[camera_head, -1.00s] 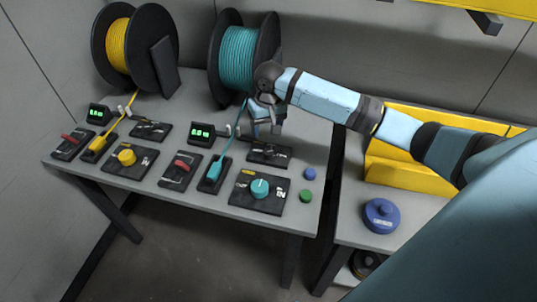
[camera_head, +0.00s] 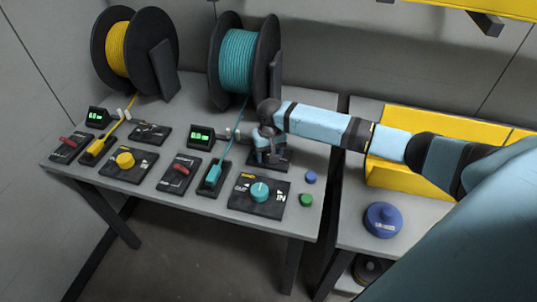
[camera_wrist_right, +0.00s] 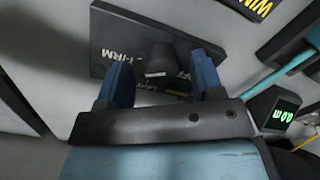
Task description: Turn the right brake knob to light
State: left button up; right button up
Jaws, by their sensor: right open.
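The right brake knob (camera_wrist_right: 160,60) is dark, on a black panel (camera_wrist_right: 115,40) with white lettering; "FIRM" reads at the left and part of another word at the right. In the head view that panel (camera_head: 284,160) shows partly behind my right gripper (camera_head: 268,158), which hides the knob. In the wrist view my right gripper (camera_wrist_right: 160,68) is open, with one blue finger on each side of the knob. A gap shows between the knob and each finger. The exact depth of the fingertips beside the knob cannot be told. My left gripper is not in view.
A teal spool (camera_head: 238,58) stands behind the gripper, its teal line running to a teal lever (camera_head: 214,174). A teal winder knob (camera_head: 260,191) and blue (camera_head: 311,177) and green (camera_head: 306,200) buttons lie in front. A green-lit display (camera_head: 200,136) is at left.

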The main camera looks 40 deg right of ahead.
jog(key=shift+f, duration=0.25)
jog(key=c, duration=0.9)
jog(key=shift+r, duration=0.1)
